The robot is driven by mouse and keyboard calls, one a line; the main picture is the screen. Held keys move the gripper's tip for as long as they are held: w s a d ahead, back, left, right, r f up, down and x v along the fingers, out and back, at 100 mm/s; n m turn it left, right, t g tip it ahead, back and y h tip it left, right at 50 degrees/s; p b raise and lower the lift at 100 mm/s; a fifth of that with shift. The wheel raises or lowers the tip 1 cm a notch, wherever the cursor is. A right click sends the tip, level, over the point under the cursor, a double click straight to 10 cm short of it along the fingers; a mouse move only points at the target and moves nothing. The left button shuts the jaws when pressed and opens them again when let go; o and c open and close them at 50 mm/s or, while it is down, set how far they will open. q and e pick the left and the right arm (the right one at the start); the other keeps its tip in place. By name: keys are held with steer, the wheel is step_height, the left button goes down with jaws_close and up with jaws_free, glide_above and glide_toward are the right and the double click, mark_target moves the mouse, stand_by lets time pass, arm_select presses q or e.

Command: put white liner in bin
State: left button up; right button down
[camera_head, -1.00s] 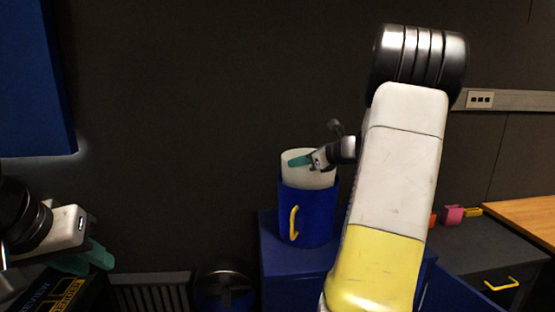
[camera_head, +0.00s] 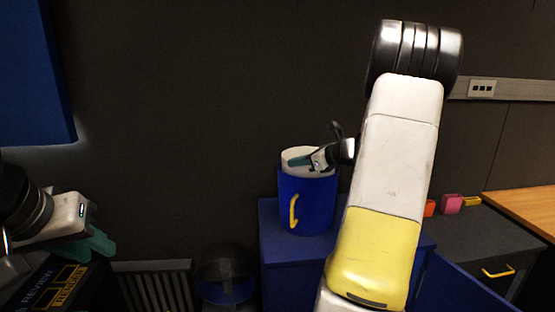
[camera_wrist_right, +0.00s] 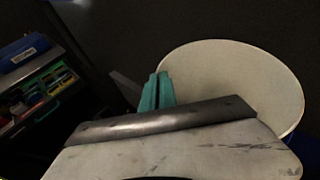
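The white liner (camera_head: 296,154) sits inside the blue bin (camera_head: 317,205), which has a yellow handle. Only a short band of the liner shows above the bin's rim. My right gripper (camera_head: 298,161) is at the liner's rim. In the right wrist view its teal fingers (camera_wrist_right: 157,92) are close together at the left edge of the liner's round opening (camera_wrist_right: 235,75), and they look shut on its wall. My left gripper (camera_head: 92,247) is away at the lower left, apart from the bin; its finger gap is not clear.
The bin stands on a blue cabinet (camera_head: 285,250). A dark round bin (camera_head: 226,278) and a radiator (camera_head: 155,285) are at its left. A wooden desk top (camera_head: 525,210) and small coloured blocks (camera_head: 452,204) are at the right. My right arm hides part of the cabinet.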

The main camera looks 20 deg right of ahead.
steer(key=shift+f, duration=0.5)
steer(key=c, duration=1.6)
jaws_free()
steer(key=shift+s, duration=0.1)
steer(key=v, duration=0.7)
steer(key=shift+s+d+r, duration=0.15)
steer(key=shift+s+d, duration=0.05)
steer(key=shift+s, duration=0.05)
